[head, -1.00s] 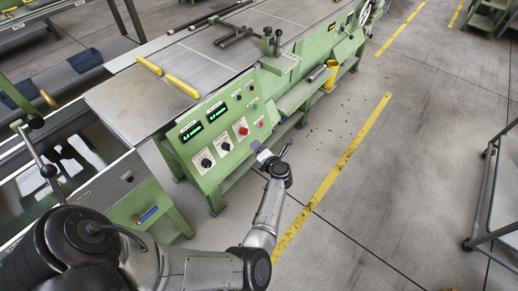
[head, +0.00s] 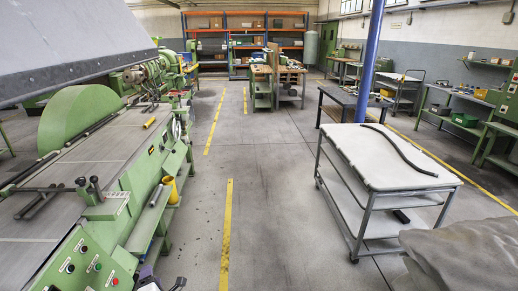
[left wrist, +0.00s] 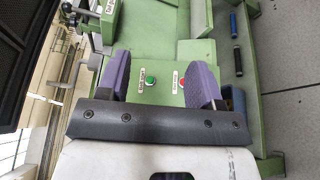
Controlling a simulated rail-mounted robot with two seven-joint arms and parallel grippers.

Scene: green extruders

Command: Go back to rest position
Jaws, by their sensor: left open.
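My left gripper (head: 147,279) shows at the bottom edge of the head view, just right of the green machine's control panel (head: 80,262). Most of my left arm is cut off there. In the left wrist view, its two purple fingers (left wrist: 158,82) are spread apart with nothing between them. The green button (left wrist: 151,81) and red button (left wrist: 182,83) of the panel show beyond the fingers. I cannot tell the exact gap to the panel. My right gripper is in neither view.
The green machine (head: 120,190) fills the left side, with a yellow cup (head: 171,189) at its side. A white-topped cart (head: 385,160) stands at right, with a grey covered shape (head: 465,255) in front. A blue post (head: 371,60) rises behind it. The floor aisle (head: 275,200) is clear.

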